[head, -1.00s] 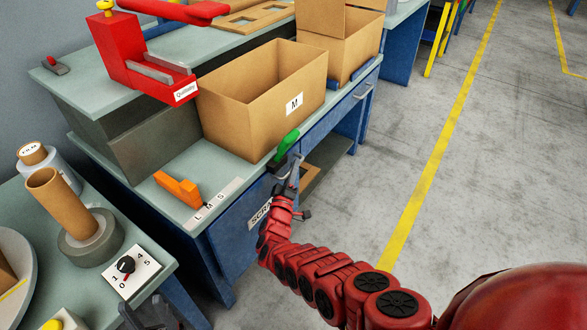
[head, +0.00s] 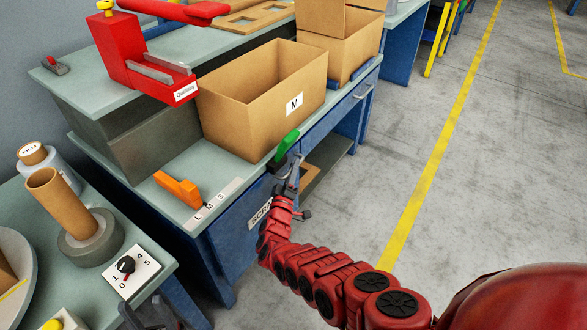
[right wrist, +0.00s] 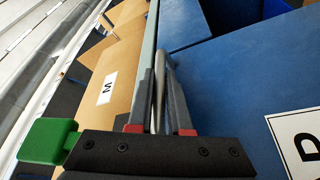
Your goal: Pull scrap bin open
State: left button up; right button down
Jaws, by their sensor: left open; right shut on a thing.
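The scrap bin (head: 234,231) is a blue front under the workbench top, with a white label (head: 260,212) partly hidden by my right arm. My right gripper (head: 291,178) is at its upper edge. In the right wrist view the right gripper (right wrist: 162,115) is shut on a grey metal bar handle (right wrist: 159,78), which lies between the two fingers beside the blue front (right wrist: 240,85). I cannot tell whether the bin stands out from the bench. My left gripper (head: 150,315) is open and only partly in view at the bottom left, below the side table.
An open cardboard box marked M (head: 240,115) stands on the workbench above the bin. The side table (head: 130,235) holds tubes and a dial. The floor (head: 470,190) at right is clear.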

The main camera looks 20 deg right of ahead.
jog(key=s+d+p, duration=0.8)
jog(key=s+d, duration=0.1)
jog(key=s, duration=0.3)
jog(key=s+d+p, duration=0.8)
jog(key=s+d, duration=0.2)
jog(key=s, duration=0.3)
jog(key=shift+d+p, duration=0.3)
jog(key=shift+p, duration=0.05)
dwell(0.8)
jog(key=shift+s, duration=0.1)
jog(key=c, duration=0.8)
grip_release()
jog(key=shift+c, duration=0.2)
jog(key=shift+a, duration=0.1)
